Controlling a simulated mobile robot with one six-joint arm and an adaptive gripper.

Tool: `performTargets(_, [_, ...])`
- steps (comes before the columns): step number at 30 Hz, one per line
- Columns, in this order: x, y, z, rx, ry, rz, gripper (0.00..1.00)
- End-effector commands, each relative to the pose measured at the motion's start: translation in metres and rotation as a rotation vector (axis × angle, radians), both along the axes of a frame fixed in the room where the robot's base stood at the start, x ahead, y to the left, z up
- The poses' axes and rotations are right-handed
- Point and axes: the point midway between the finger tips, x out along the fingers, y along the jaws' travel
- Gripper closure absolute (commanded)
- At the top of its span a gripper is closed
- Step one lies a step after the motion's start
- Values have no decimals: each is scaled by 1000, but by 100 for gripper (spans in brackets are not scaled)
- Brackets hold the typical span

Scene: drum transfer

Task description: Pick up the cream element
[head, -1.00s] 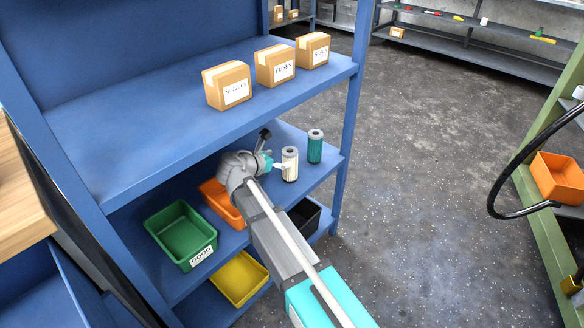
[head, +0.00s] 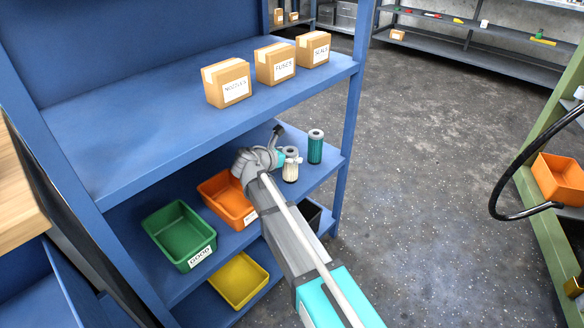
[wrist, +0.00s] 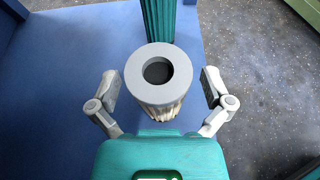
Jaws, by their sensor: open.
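The cream element (head: 290,170) is a pleated cylinder with a grey ring cap. It stands upright on the blue middle shelf. In the wrist view the cream element (wrist: 158,82) shows its grey cap with a dark centre hole. My gripper (wrist: 162,86) is open, with one finger on each side of the element and a visible gap at both sides. In the head view my gripper (head: 290,160) is at the element and hides part of it. A teal element (head: 315,148) stands upright just behind; its pleats also show in the wrist view (wrist: 158,18).
On the same shelf are an orange bin (head: 226,200) and a green bin (head: 181,236) labelled GOOD. A yellow bin (head: 238,280) and a black bin (head: 312,214) sit lower. The upper shelf (head: 150,135) with several cardboard boxes overhangs the elements.

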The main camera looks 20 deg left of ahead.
Motion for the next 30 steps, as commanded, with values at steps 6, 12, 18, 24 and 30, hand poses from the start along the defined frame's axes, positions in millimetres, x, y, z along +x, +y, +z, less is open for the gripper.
performTargets(6, [0, 0, 0, 0, 0, 0, 0])
performTargets(12, [0, 0, 0, 0, 0, -1, 11])
performTargets(18, [0, 0, 0, 0, 0, -1, 48])
performTargets(24, [0, -1, 0, 0, 0, -1, 82])
performTargets(30, [0, -1, 0, -1, 0, -2, 83])
